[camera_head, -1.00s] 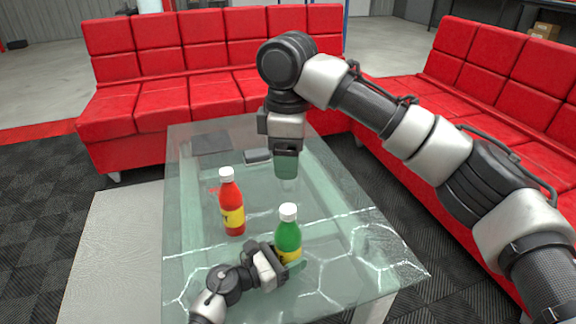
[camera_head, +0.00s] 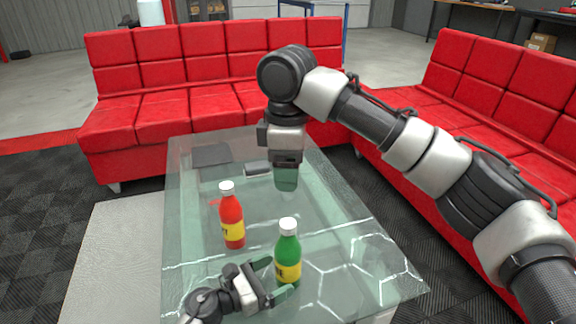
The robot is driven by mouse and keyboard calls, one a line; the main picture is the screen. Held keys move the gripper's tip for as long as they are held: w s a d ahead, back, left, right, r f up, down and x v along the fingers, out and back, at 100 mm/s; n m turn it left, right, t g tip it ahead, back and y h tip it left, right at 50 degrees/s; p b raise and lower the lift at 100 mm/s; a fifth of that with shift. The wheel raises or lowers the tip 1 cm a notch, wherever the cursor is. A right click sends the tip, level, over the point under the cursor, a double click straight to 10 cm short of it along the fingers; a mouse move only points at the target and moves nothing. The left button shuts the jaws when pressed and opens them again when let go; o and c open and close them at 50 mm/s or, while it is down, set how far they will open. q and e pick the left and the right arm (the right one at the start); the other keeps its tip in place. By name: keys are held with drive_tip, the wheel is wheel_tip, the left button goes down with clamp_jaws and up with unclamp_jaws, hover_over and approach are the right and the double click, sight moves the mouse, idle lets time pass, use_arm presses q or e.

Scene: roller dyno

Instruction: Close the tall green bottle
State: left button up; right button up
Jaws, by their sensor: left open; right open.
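The tall green bottle (camera_head: 288,251) stands upright on the glass table, with a yellow label and a white cap (camera_head: 288,224) on its top. My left gripper (camera_head: 279,277) is open just left of the bottle's lower part, its fingers pointing toward the bottle. I cannot tell whether a finger touches it. My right gripper (camera_head: 287,190) is open and empty, pointing down above the table behind the green bottle. Its fingers partly overlap in this view.
A red bottle (camera_head: 231,220) with a yellow label and white cap stands upright to the left. The glass table (camera_head: 340,240) has a dark flat item (camera_head: 212,155) and a small grey item (camera_head: 257,168) at the back. Red sofas (camera_head: 190,105) border it behind and at right.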

use_arm(q)
drive_tip(key=v, duration=0.6)
drive_tip(key=shift+s+a, duration=0.1)
drive_tip(key=shift+a, duration=0.1)
drive_tip(key=shift+s, duration=0.1)
